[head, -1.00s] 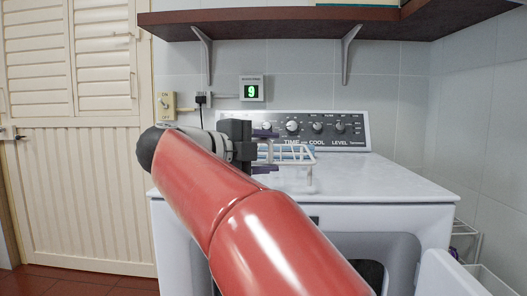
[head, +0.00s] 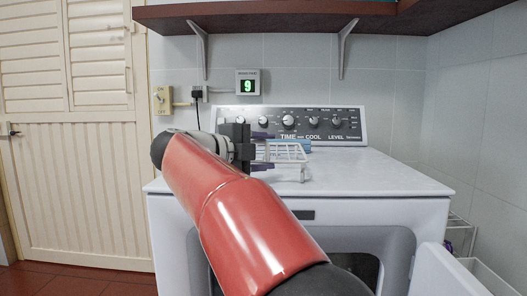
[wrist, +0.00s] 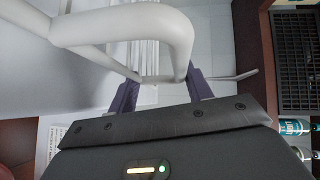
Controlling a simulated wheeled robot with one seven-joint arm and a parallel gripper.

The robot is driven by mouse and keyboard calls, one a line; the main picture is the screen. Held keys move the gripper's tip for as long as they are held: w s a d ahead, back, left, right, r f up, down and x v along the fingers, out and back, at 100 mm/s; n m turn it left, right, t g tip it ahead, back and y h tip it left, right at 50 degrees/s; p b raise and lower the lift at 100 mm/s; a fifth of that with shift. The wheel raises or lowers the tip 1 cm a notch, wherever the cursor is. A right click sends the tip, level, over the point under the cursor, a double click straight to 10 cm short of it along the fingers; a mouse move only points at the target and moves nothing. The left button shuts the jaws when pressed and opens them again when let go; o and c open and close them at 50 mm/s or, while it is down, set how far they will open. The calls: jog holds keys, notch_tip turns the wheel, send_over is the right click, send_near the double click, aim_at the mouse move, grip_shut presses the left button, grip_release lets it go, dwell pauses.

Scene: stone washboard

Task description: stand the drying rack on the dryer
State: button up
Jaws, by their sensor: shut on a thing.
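The drying rack (head: 284,153) is a small white wire frame. In the head view it shows over the top of the white dryer (head: 390,182), in front of its knob panel. My gripper (head: 262,151) has dark purple fingers and is shut on the left end of the rack. In the wrist view the fingers of my gripper (wrist: 164,88) close around a white bar of the rack (wrist: 150,28). I cannot tell whether the rack's feet touch the dryer top.
The dryer top is clear to the right. A dark red shelf (head: 270,14) with brackets hangs above. A white door panel (head: 440,272) stands open at lower right. A white wire basket (head: 458,235) is beside the dryer.

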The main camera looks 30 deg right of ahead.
jog(key=o, duration=1.3)
jog(key=shift+a, duration=0.1)
jog(key=v, duration=0.7)
jog(key=shift+s+a+r, duration=0.1)
jog(key=shift+a, duration=0.2)
